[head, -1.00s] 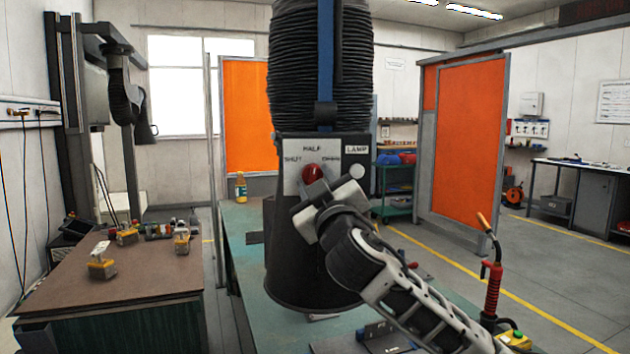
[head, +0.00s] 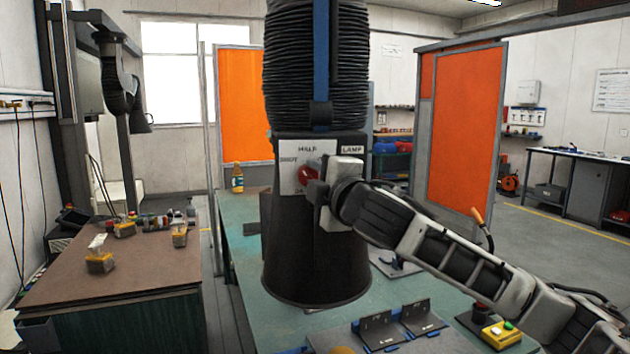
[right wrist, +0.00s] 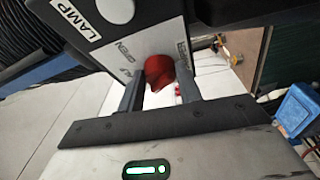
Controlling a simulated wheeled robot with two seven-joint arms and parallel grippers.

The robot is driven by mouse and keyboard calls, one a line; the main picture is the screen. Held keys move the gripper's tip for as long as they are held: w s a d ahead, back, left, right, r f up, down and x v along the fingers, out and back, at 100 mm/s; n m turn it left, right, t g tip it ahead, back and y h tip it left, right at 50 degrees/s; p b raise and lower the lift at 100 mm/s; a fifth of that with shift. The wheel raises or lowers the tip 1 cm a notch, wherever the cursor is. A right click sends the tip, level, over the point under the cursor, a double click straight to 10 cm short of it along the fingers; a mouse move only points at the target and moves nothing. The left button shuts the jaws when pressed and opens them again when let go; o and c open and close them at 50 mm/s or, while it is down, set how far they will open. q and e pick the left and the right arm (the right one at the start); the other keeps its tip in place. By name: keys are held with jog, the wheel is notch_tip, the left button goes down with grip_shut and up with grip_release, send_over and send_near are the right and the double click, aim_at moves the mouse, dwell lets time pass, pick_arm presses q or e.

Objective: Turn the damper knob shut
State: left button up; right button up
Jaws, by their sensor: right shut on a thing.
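The red damper knob (head: 306,176) is on a pale plate (head: 289,181) on the front of the black extraction hood (head: 295,250). The plate reads SHUT at the left and HALF at the top in the head view; OPEN shows in the right wrist view. My right gripper (head: 316,190) comes in from the right and partly covers the knob. In the right wrist view, the knob (right wrist: 160,72) sits between the two fingers of my right gripper (right wrist: 160,92), which is shut on it. I cannot tell which mark the knob points to. My left gripper is out of view.
A ribbed hose (head: 290,75) rises from the hood. Below is a green bench (head: 240,215) with dark angled fixtures (head: 380,328) and a yellow button box (head: 501,334). A brown-topped table (head: 150,265) stands at left, orange screens (head: 470,125) behind.

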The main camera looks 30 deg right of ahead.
jog(key=shift+r+n, duration=0.1)
jog(key=shift+n, duration=0.5)
jog(key=shift+g, duration=0.3)
jog(key=o, duration=1)
jog(key=shift+s, duration=0.1)
